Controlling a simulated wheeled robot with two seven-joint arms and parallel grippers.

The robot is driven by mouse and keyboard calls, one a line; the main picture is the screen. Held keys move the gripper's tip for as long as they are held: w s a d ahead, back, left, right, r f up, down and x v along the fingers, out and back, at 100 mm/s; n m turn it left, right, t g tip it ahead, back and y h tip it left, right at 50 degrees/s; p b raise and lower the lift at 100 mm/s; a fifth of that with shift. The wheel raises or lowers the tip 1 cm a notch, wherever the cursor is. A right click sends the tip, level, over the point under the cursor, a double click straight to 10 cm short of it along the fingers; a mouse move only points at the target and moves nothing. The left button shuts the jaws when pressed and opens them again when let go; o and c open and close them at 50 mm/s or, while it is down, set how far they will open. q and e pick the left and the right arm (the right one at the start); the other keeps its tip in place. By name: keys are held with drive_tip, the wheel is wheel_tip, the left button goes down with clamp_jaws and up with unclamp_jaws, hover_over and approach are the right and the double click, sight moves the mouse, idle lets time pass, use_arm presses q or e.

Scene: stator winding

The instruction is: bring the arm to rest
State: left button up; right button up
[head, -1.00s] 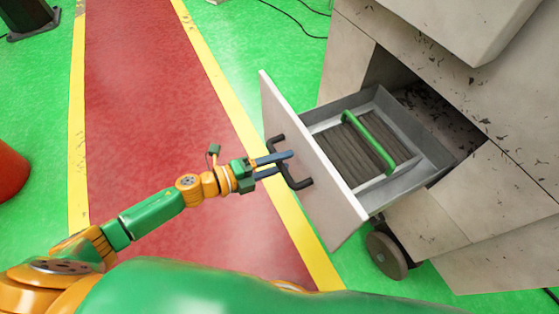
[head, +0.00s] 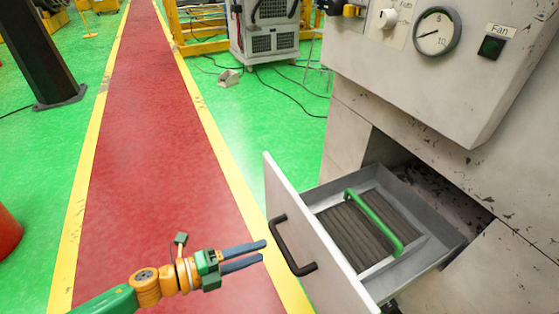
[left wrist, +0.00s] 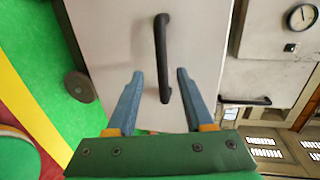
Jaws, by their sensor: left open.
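My left gripper (head: 262,254) is open and empty, just to the left of the drawer's black handle (head: 291,246) and apart from it. In the left wrist view its two blue fingers (left wrist: 158,78) are spread, with the black handle (left wrist: 161,58) seen beyond and between them. The drawer (head: 322,240) is pulled out of the grey machine. Inside it lies a dark ribbed block (head: 352,236) with a green bar handle (head: 374,222). My right gripper is not in view.
The grey machine (head: 400,95) with a dial (head: 436,33) and a fan switch stands at right. A red lane (head: 150,150) with yellow edges runs at left. A dark post (head: 40,55) stands at upper left, and a red object (head: 8,235) at the left edge.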

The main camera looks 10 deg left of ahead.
use_arm(q)
drive_tip(key=a+f+n+t+y+p, duration=0.1)
drive_tip(key=a+f+n+y, duration=0.45)
drive_tip(key=f+n, duration=0.25)
drive_tip(key=a+f+n+y+p, duration=0.2)
drive_tip(key=a+f+n+y, duration=0.2)
drive_tip(key=a+f+n, duration=0.3)
drive_tip(key=s+f+n+g+y, duration=0.35)
drive_tip(key=s+f+n, duration=0.35)
drive_tip(key=s+f, duration=0.5)
drive_tip(key=s+d+f+n+g, duration=0.2)
drive_tip(key=s+g, duration=0.1)
drive_tip(key=s, duration=0.5)
drive_tip(key=s+d+f+n+g+p, duration=0.1)
drive_tip(key=s+d+n+g, duration=0.1)
drive_tip(key=s, duration=0.6)
drive_tip(key=shift+s+d+f+g+h, duration=0.2)
drive_tip(key=shift+d+f+g+h, duration=0.2)
drive_tip(key=shift+d, duration=0.3)
drive_tip(key=shift+w, duration=0.1)
